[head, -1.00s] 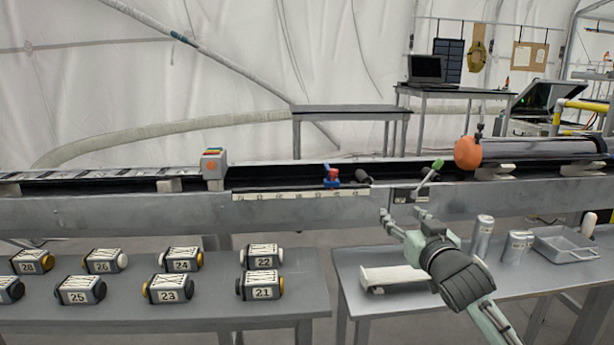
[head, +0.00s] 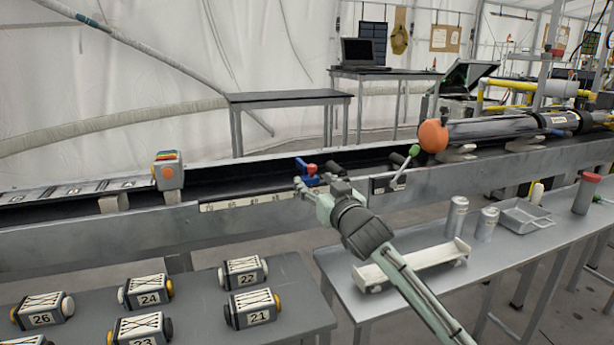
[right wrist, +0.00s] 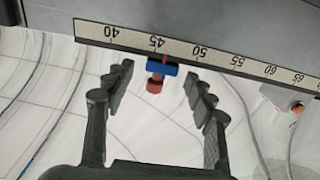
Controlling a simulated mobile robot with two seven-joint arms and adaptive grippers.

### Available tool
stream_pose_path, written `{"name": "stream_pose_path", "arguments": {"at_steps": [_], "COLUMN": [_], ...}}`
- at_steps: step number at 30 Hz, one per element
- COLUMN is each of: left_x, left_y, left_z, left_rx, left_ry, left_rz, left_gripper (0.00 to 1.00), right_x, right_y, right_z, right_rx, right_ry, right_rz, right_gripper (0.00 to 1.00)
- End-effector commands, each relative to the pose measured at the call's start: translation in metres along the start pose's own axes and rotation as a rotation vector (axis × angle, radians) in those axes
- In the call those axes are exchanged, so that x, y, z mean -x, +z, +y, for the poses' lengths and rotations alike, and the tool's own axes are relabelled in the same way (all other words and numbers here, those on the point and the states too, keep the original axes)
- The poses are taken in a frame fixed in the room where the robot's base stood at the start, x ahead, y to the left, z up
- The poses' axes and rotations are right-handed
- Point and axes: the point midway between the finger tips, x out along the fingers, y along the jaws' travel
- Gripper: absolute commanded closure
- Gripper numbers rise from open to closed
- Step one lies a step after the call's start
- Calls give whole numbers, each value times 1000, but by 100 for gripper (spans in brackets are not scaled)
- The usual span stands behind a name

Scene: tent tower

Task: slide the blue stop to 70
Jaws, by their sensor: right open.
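The blue stop (head: 304,167) with a red knob sits on the rail of the long grey bench. In the right wrist view the blue stop (right wrist: 170,70) is beside the numbered scale (right wrist: 221,58), just right of the 45 mark. The scale (head: 240,202) also runs along the rail's near edge in the head view. My right gripper (head: 312,188) is at the stop. In the right wrist view my right gripper (right wrist: 158,76) is open, one finger on each side of the stop and its red knob. Contact cannot be told. My left gripper is out of view.
A green-handled lever (head: 406,165) and an orange ball (head: 433,136) stand right of the stop along the bench. A grey box with coloured stripes (head: 168,172) is to the left. Numbered blocks (head: 250,308) and a white tray (head: 412,262) lie on the nearer tables.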

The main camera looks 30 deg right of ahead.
Motion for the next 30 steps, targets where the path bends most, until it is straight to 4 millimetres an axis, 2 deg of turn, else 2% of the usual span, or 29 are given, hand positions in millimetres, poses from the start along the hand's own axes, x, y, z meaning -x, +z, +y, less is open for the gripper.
{"name": "stream_pose_path", "arguments": {"at_steps": [3, 7, 18, 30], "left_x": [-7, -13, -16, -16], "left_y": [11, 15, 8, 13], "left_z": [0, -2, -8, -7], "left_rx": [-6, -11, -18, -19], "left_ry": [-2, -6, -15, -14], "left_rz": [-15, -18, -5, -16], "left_gripper": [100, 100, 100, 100], "right_x": [-20, -34, -40, -40], "right_y": [-2, -1, 0, 0], "right_z": [0, 0, 0, 0], "right_rx": [0, 0, 0, 0], "right_ry": [1, 1, 0, 0], "right_rz": [0, 0, 0, -1], "right_gripper": [45, 45, 45, 94]}}
